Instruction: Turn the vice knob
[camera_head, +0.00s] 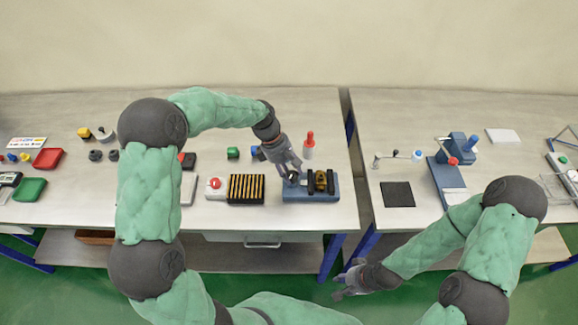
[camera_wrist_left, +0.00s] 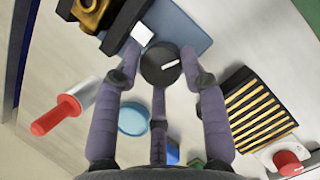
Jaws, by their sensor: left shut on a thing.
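The vice (camera_head: 332,192) has a blue base and dark jaws with a brass-coloured part (camera_head: 320,181) between them. In the left wrist view its blue base (camera_wrist_left: 182,22) and the brass part (camera_wrist_left: 97,14) show at the top. The round black vice knob (camera_wrist_left: 162,65) has a white mark on its face. My left gripper (camera_head: 290,172) is at the knob end of the vice. Its three fingers (camera_wrist_left: 161,72) are closed around the knob, which they partly hide in the head view. My right gripper (camera_head: 346,283) is empty, with fingers spread, low in front of the tables.
A black block with brass strips (camera_head: 246,189) and a box with a red knob (camera_head: 215,186) stand left of the vice. A red-handled tool (camera_head: 309,146) stands behind it. A gap separates this table from the right table, which holds a blue press (camera_head: 457,150).

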